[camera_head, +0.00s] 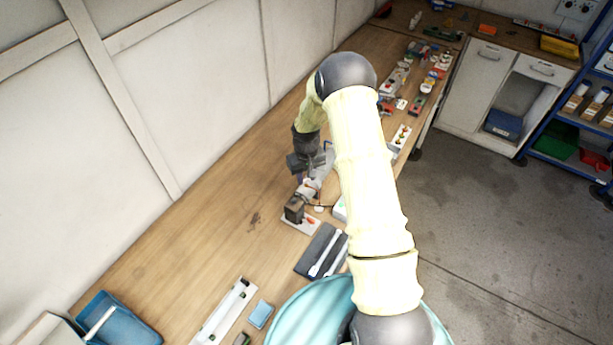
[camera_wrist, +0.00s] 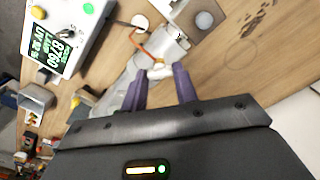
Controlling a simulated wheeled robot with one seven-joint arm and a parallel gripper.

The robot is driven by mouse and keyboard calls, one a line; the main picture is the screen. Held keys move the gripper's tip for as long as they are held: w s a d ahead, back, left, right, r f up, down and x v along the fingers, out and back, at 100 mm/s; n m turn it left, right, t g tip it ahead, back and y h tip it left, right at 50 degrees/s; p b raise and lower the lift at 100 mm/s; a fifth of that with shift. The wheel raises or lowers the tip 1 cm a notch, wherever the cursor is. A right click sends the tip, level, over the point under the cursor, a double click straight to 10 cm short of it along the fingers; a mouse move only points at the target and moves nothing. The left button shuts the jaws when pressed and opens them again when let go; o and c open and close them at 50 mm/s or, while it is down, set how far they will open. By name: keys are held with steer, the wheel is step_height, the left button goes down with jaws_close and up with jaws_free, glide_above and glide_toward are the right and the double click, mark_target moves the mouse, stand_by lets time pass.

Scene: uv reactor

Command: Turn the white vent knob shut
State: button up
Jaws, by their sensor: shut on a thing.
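The UV reactor, a pale metal cylinder (camera_wrist: 163,44) with fittings, sits on the wooden bench. In the head view it stands beside a dark block (camera_head: 294,208). My gripper (camera_wrist: 160,73) is at the reactor, its two purple fingers pointing at the near side of it. It is shut on a small pale part that appears to be the white vent knob, mostly hidden between the fingertips. The knob's angle cannot be read. In the head view my gripper (camera_head: 301,177) reaches down from above, and my arm hides part of the reactor's right side.
A white controller box (camera_wrist: 65,35) with a lit display and a green button stands close by. A dark tray (camera_head: 318,251) with white tubes lies in front. A blue bin (camera_head: 122,322) is at lower left. Bench left of the reactor is clear; several small items line the far bench.

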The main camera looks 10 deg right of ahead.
mark_target(306, 179)
steer(key=shift+f+m+b, duration=0.15)
steer(key=shift+m+b, duration=0.85)
steer(key=shift+b, duration=0.25)
steer(key=m+b, duration=0.3)
steer(key=shift+m, duration=0.3)
steer(key=m+b, duration=0.2)
steer(key=m, duration=0.3)
steer(key=shift+r, duration=0.2)
steer(key=shift+m, duration=0.3)
steer(key=o, duration=1)
steer(key=shift+r, duration=0.1)
step_height(306, 179, up, 17)
steer(key=b, duration=0.4)
steer(key=shift+r+b, duration=0.1)
steer(key=shift+b, duration=0.25)
